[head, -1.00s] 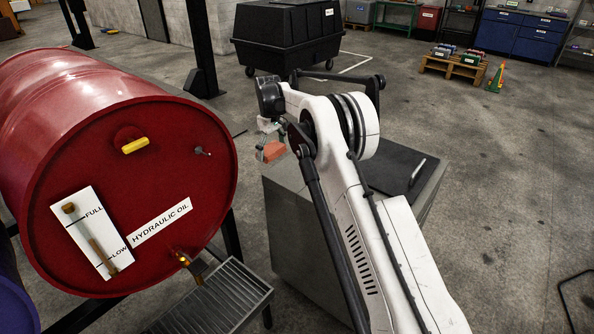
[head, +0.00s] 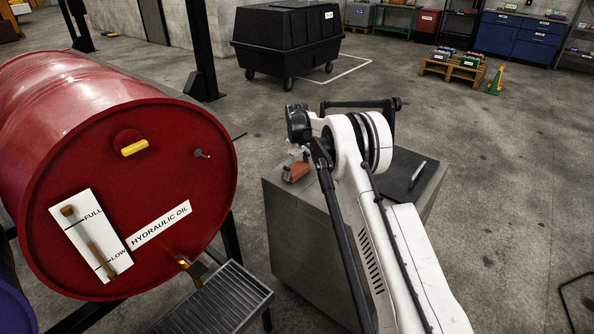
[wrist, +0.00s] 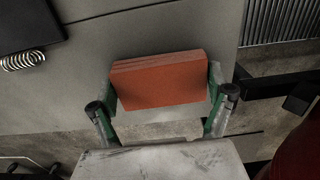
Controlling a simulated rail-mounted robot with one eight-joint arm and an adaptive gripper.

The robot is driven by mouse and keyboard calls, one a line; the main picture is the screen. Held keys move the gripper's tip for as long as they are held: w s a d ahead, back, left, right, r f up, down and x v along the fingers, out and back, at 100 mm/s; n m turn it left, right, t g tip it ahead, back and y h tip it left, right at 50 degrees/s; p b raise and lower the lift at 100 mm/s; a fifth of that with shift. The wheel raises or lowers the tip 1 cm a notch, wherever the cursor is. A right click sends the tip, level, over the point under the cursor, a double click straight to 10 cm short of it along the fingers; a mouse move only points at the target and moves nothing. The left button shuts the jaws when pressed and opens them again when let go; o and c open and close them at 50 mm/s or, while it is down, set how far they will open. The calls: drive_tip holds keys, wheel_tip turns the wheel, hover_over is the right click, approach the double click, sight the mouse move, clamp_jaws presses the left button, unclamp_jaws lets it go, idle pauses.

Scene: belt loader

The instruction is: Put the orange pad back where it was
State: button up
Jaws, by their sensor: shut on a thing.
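The orange pad (wrist: 160,84) is a flat orange-red block held between the two fingers of my gripper (wrist: 160,98) in the wrist view. It also shows in the head view (head: 296,171), at the left end of the grey cabinet top (head: 318,196). My gripper (head: 295,165) is shut on the pad there, partly hidden by my wrist. In the wrist view the grey surface (wrist: 190,30) lies under and beyond the pad. I cannot tell whether the pad touches it.
Open floor lies behind the cabinet.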

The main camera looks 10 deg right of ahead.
drive_tip(key=shift+f, duration=0.1)
drive_tip(key=shift+f, duration=0.1)
drive_tip(key=o, duration=1.1)
